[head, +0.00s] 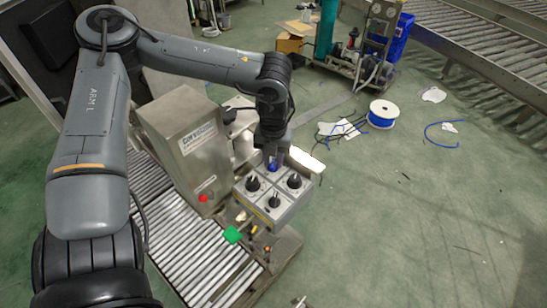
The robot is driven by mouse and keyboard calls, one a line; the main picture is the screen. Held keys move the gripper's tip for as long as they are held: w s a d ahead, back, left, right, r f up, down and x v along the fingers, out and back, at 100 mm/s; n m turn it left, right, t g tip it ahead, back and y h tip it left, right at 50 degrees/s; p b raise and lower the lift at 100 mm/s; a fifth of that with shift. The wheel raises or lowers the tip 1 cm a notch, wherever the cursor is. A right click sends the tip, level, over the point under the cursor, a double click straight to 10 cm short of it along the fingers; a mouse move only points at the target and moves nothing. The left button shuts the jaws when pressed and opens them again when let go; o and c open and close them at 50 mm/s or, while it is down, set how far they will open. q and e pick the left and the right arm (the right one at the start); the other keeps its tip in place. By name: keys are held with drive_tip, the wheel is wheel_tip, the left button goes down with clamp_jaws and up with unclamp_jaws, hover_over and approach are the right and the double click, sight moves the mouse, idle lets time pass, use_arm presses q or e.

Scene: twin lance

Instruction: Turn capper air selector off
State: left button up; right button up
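A grey control box (291,203) with several black rotary knobs sits beside a stainless steel cabinet. One knob (295,181) is at its right, one (253,184) at its left and one (274,202) at its front. Which of them is the air selector I cannot tell. My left gripper (272,163) points down at the back corner of the box, over a small blue part there. Its fingertips are small and partly hidden, so I cannot tell whether it touches anything or is open. My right gripper is not in view.
The steel cabinet (187,147) with a red button stands left of the box. A roller conveyor (186,245) runs below, with a green part (233,235) near the box. A blue cable spool (382,114) stands on the open green floor at right.

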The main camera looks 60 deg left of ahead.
use_arm(q)
clamp_jaws()
